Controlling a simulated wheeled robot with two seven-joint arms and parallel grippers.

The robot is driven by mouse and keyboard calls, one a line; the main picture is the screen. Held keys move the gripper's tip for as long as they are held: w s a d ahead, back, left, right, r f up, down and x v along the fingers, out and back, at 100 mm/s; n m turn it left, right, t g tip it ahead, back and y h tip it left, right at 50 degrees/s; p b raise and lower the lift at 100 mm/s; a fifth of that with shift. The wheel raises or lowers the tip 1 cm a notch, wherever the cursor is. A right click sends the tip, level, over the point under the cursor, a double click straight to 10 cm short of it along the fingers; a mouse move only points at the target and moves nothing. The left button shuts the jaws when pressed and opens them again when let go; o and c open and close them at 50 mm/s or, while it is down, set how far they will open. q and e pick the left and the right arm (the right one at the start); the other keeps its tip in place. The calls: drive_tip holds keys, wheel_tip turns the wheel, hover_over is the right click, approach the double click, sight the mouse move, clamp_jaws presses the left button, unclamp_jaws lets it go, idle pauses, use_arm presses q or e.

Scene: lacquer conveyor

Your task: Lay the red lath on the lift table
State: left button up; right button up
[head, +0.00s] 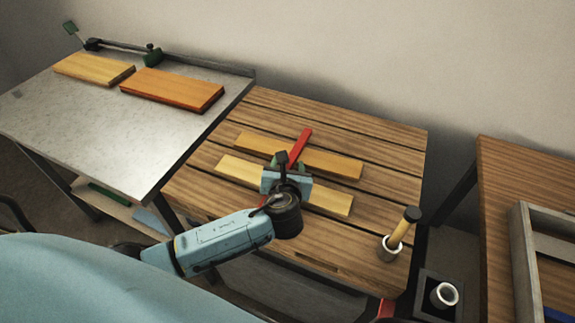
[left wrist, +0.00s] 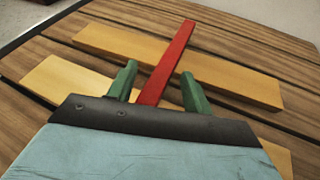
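The red lath (head: 302,146) is over two yellow boards on the slatted wooden table (head: 390,135), running away from me across the far board. It also shows in the left wrist view (left wrist: 172,58), its near end hidden by the gripper body. I cannot tell whether it touches the boards. My left gripper (head: 285,163) is low over the boards. Its green fingers (left wrist: 158,84) stand on either side of the lath, with gaps visible, so it looks open. My right gripper is not in view. No label shows which table is the lift table.
The far yellow board (head: 335,163) and near yellow board (head: 333,203) lie apart. A metal-topped table (head: 90,115) at left holds two more boards. A cup (head: 389,248) with a yellow-handled tool stands at the table's right. A grey frame (head: 522,255) lies far right.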

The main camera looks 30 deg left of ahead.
use_arm(q)
drive_tip(key=shift+r, duration=0.15)
drive_tip(key=shift+s+d+r, duration=0.1)
drive_tip(key=shift+s+r, duration=0.05)
drive_tip(key=shift+r, duration=0.1)
drive_tip(key=p+v, duration=0.2)
drive_tip(key=v, duration=0.9)
drive_tip(key=shift+s+d, duration=0.15)
drive_tip(key=shift+s, duration=0.1)
